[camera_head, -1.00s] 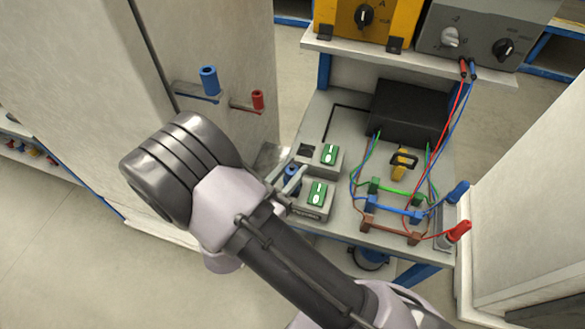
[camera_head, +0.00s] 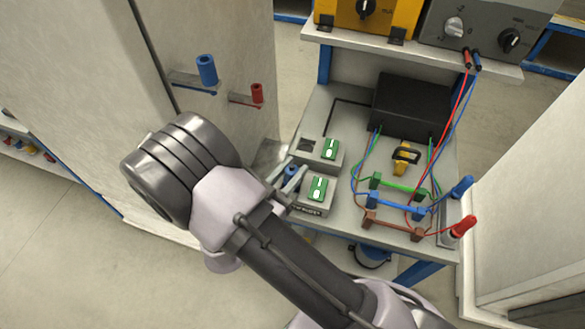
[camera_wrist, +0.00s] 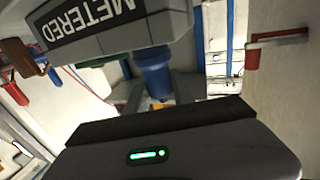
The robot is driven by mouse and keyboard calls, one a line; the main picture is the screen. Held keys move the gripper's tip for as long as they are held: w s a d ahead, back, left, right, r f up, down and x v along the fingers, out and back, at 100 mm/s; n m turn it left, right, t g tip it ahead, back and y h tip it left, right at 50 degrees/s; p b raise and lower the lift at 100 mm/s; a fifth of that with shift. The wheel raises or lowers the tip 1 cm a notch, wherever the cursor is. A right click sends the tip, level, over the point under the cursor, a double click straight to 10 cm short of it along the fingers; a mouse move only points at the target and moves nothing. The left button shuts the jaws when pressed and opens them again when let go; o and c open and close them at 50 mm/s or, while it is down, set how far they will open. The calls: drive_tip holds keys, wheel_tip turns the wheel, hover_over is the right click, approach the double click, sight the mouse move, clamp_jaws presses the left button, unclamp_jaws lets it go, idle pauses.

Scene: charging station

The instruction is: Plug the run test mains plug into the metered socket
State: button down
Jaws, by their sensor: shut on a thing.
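A blue plug (camera_head: 291,171) is between the fingers of my gripper (camera_head: 287,180), which is shut on it. The plug is at the left part of the front grey socket box (camera_head: 312,207), which has a green switch (camera_head: 317,188). In the wrist view the blue plug (camera_wrist: 153,72) stands against the grey box (camera_wrist: 130,38) marked METERED. The end of the plug and the socket opening are hidden, so I cannot tell how deep it sits. My fingers (camera_wrist: 158,92) show on both sides of the plug.
A second socket box (camera_head: 320,163) with a dark opening stands just behind. A black box (camera_head: 411,106), wires and coloured terminal blocks (camera_head: 395,203) fill the bench's right side. A tall cabinet (camera_head: 215,65) with blue and red plugs on holders stands at the left.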

drive_tip(key=c, duration=1)
unclamp_jaws()
drive_tip(key=p+v, duration=0.4)
drive_tip(key=v, duration=1.3)
drive_tip(key=shift+s+a+f, duration=0.1)
drive_tip(key=shift+s+a, duration=0.05)
drive_tip(key=shift+s, duration=0.05)
